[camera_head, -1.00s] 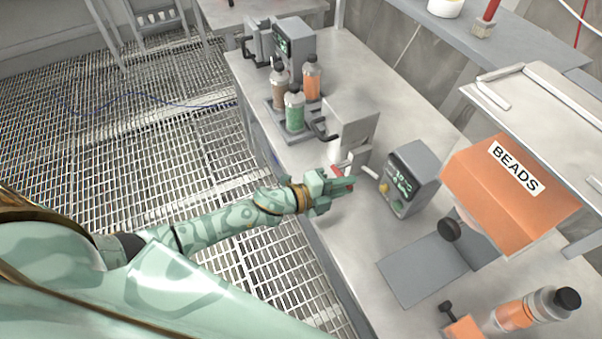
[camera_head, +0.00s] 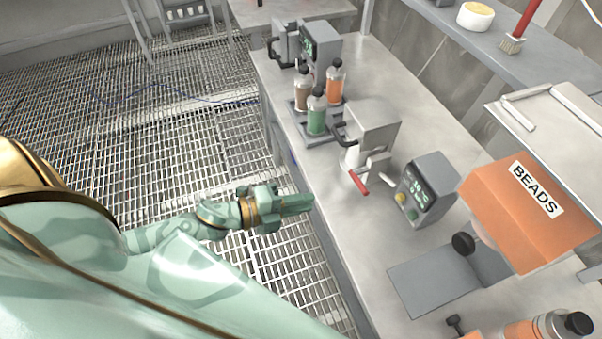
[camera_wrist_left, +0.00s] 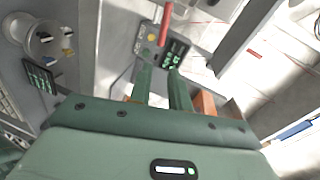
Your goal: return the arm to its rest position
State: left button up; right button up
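My left arm comes in from the left in the head view. It is green with a brass-coloured ring at the wrist. My left gripper (camera_head: 300,203) hangs near the front edge of the steel bench (camera_head: 345,240), to the left of the device with a red-tipped lever, and is apart from it. In the left wrist view the two green fingers of this gripper (camera_wrist_left: 159,75) stand a little apart, with nothing seen held between them. My right gripper is in neither view.
The lever device (camera_head: 374,128), a control box (camera_head: 428,188) and an orange BEADS hopper (camera_head: 520,218) stand on the bench. Several bottles, one of them green (camera_head: 317,118), stand farther back. Grated floor (camera_head: 200,165) lies open left of the bench.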

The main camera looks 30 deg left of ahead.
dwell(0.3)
pick_arm(q)
jog(key=s+a+f+n+g+y, duration=0.1)
jog(key=s+a+f+n+y, duration=0.3)
jog(key=f, duration=0.3)
jog(key=s+a+f+n+g+y, duration=0.1)
jog(key=a+f+n+y, duration=0.1)
jog(key=a+f+n, duration=0.35)
jog(key=s+a+f+n+g+y, duration=0.1)
jog(key=s+a+f+n+y, duration=0.3)
jog(key=f, duration=0.6)
jog(key=s+a+f+n+g+y, duration=0.1)
jog(key=s+a+f+n+g, duration=0.2)
jog(key=s+f, duration=0.65)
jog(key=s+d+f+n+g, duration=0.2)
jog(key=s+d, duration=0.4)
jog(key=s, duration=0.2)
jog(key=s+d+f+n+g, duration=0.2)
jog(key=s+d, duration=0.3)
jog(key=s, duration=0.3)
jog(key=shift+d+f+g+h, duration=0.4)
jog(key=shift+f+g, duration=0.1)
jog(key=shift+g, duration=0.2)
